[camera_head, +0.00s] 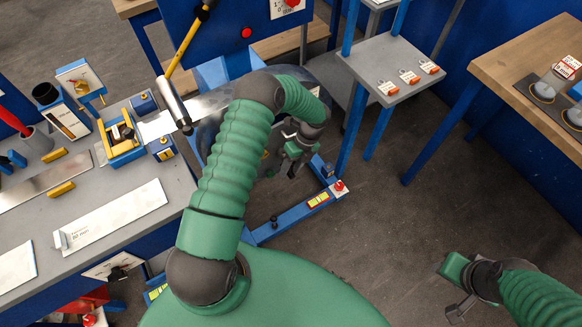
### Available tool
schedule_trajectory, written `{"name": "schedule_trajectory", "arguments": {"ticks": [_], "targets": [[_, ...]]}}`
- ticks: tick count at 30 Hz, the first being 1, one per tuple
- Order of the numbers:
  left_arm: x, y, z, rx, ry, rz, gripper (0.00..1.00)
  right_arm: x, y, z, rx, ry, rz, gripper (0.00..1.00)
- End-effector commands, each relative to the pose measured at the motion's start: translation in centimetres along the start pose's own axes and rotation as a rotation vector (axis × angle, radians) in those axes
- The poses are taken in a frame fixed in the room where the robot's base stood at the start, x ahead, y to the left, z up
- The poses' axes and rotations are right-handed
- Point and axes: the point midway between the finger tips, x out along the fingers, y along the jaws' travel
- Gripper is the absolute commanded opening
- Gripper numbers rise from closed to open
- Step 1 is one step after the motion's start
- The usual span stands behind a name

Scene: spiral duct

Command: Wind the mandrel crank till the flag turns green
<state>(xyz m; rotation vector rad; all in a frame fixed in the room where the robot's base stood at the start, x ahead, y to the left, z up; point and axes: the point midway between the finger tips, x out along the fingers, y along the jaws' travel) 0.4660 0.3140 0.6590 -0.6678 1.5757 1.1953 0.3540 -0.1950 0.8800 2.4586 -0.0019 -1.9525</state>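My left gripper (294,164) hangs near the middle of the view, beside a dark round machine part (208,135) that my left arm mostly covers. Its fingers are small and dark, and I cannot tell whether they are open or touching anything. A yellow rod (184,47) slants down from the blue machine panel (215,32) to a grey cylinder (174,106). I cannot tell whether this is the mandrel crank. No flag can be made out clearly. My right gripper (457,291) is low at the right, over bare floor, away from the machine; its finger opening is unclear.
A grey workbench (178,185) with strips and blue-yellow fixtures stands at the left. A blue floor frame (290,217) carries a red button (340,186). A grey shelf (372,58) holds tagged items. A wooden table (510,65) is at the right. Floor between is clear.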

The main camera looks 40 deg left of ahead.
Motion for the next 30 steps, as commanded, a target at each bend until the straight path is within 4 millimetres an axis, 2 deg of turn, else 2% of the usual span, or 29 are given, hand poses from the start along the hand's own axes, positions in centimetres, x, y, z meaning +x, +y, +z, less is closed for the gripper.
{"name": "schedule_trajectory", "arguments": {"ticks": [7, 10, 14, 21, 24, 27, 30], "targets": [[-0.2, 0.1, 0.1, -0.001, -0.001, 0.0, 0.42, 0.0, 0.0, 0.0, 0.0, 0.0, 0.0, 0.42], [-1.4, 0.0, 0.1, -0.002, -0.002, -0.001, 0.42, -0.1, 0.0, 0.0, 0.0, 0.0, 0.0, 0.42], [-4.5, -0.1, 0.2, -0.001, -0.005, -0.003, 0.42, -0.3, 0.0, -0.1, 0.0, 0.0, 0.0, 0.42], [-11.7, -0.2, 0.1, -0.001, -0.004, -0.004, 0.42, -0.6, 0.0, -0.1, 0.0, 0.0, 0.0, 0.42], [-14.0, -0.2, 0.1, 0.0, -0.002, -0.002, 0.42, -0.7, 0.0, -0.2, 0.0, 0.0, 0.0, 0.42], [-15.7, -0.2, 0.1, 0.0, -0.001, 0.0, 0.42, -0.7, 0.0, -0.2, 0.0, 0.0, 0.0, 0.42], [-16.6, -0.2, 0.1, 0.0, 0.0, 0.001, 0.42, -0.8, 0.0, -0.2, 0.0, 0.0, 0.0, 0.42]]}}
